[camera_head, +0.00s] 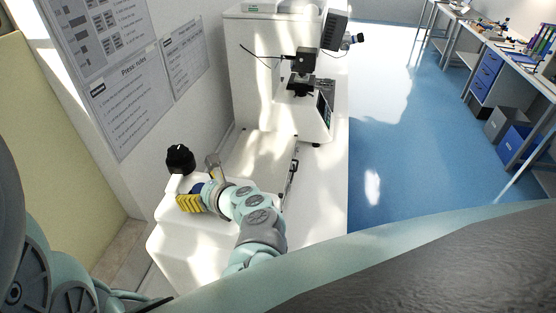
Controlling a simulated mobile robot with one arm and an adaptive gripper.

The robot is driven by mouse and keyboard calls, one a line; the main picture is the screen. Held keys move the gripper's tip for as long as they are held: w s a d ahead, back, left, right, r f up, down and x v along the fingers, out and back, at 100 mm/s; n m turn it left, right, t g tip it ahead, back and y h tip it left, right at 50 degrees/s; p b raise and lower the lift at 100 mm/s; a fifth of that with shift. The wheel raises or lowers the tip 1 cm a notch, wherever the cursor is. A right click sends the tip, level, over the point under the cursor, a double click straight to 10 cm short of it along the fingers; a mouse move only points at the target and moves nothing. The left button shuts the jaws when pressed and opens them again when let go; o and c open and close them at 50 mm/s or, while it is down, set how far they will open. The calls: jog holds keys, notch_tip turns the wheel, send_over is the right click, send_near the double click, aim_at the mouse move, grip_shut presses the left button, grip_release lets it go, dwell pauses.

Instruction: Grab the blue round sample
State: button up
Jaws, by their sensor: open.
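My gripper (190,202) is at the end of my pale teal arm, low over the near end of the white bench-like surface. A yellow ribbed part, which looks like its finger, shows at the left of the wrist. The gripper is open, but the gap between its fingers is hard to see. A small dark blue patch (197,187) shows between the yellow part and the wrist. I cannot tell whether it is the blue round sample or part of the gripper. No other blue round sample can be made out, and the wrist hides part of the surface.
A black knob (180,158) and a small greyish upright piece (213,166) stand just beyond my gripper. A white tester (303,112) with a black head stands farther back. The wall with posters (125,85) is close on the left. Blue floor (390,140) is open to the right.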

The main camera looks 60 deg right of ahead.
jog(key=shift+c, duration=0.2)
jog(key=c, duration=1.3)
jog(key=shift+o, duration=0.2)
jog(key=shift+s+d, duration=0.1)
